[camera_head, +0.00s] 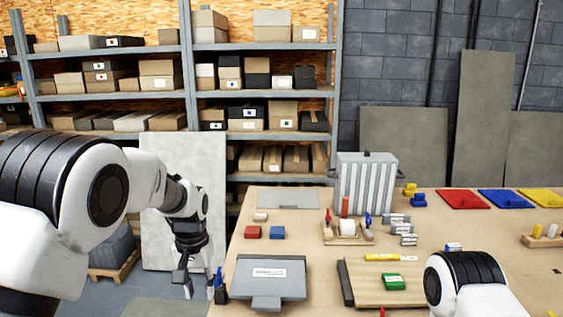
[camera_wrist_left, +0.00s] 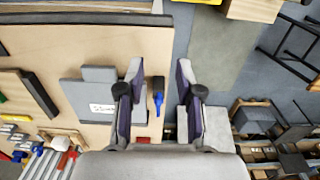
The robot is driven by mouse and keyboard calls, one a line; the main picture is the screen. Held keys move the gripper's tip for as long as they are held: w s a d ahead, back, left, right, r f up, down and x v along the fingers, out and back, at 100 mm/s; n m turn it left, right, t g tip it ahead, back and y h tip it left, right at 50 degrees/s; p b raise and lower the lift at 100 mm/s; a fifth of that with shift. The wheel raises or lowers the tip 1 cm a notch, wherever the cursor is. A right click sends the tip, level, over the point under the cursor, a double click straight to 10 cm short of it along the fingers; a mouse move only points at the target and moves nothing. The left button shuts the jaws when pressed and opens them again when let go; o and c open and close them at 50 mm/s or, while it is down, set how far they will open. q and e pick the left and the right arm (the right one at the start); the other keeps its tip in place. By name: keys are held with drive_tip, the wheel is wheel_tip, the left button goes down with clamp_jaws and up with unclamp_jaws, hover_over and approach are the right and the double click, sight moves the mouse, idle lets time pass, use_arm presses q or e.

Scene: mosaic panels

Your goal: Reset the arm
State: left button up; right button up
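My left gripper (camera_head: 198,279) points down beside the left edge of the table (camera_head: 237,247). In the left wrist view its two fingers (camera_wrist_left: 160,88) are spread apart with nothing held between them. A blue-handled tool (camera_wrist_left: 158,97) at the table edge shows in the gap below, near the left finger; it also shows in the head view (camera_head: 219,280). My right arm (camera_head: 465,280) shows only as a white and black joint at the lower right. Its gripper is out of frame.
A grey flat case (camera_head: 265,280) lies near the table's left edge. A wooden board (camera_head: 370,290) with a green box (camera_head: 393,282), red and blue blocks, and a ribbed grey case (camera_head: 366,185) are also there. Shelves (camera_head: 190,90) with boxes stand behind. Floor lies left of the table.

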use_arm(q)
drive_tip(key=s+a+f+g+b, duration=0.1)
drive_tip(key=s+f+g+b, duration=0.1)
drive_tip(key=s+f, duration=0.55)
drive_tip(key=s+a+f+g+b, duration=0.15)
drive_tip(key=s+f, duration=0.25)
drive_tip(key=f, duration=0.7)
drive_tip(key=s+a+f+g+b, duration=0.2)
drive_tip(key=s+f, duration=0.4)
drive_tip(key=f, duration=0.4)
drive_tip(key=s+a+f+b, duration=0.1)
drive_tip(key=s+f, duration=0.3)
drive_tip(key=s, duration=0.3)
drive_tip(key=s+a+f+n+t+b, duration=0.1)
drive_tip(key=s+f, duration=0.3)
drive_tip(key=s, duration=0.3)
drive_tip(key=s+a+f+b, duration=0.1)
drive_tip(key=s+f+b, duration=0.1)
drive_tip(key=s+f, duration=0.35)
drive_tip(key=w+r+t, duration=0.1)
drive_tip(key=t, duration=0.1)
drive_tip(key=w+r+t, duration=0.1)
drive_tip(key=r+t, duration=0.1)
drive_tip(key=shift+w+d+t+p, duration=0.15)
drive_tip(key=shift+w+t+p, duration=0.2)
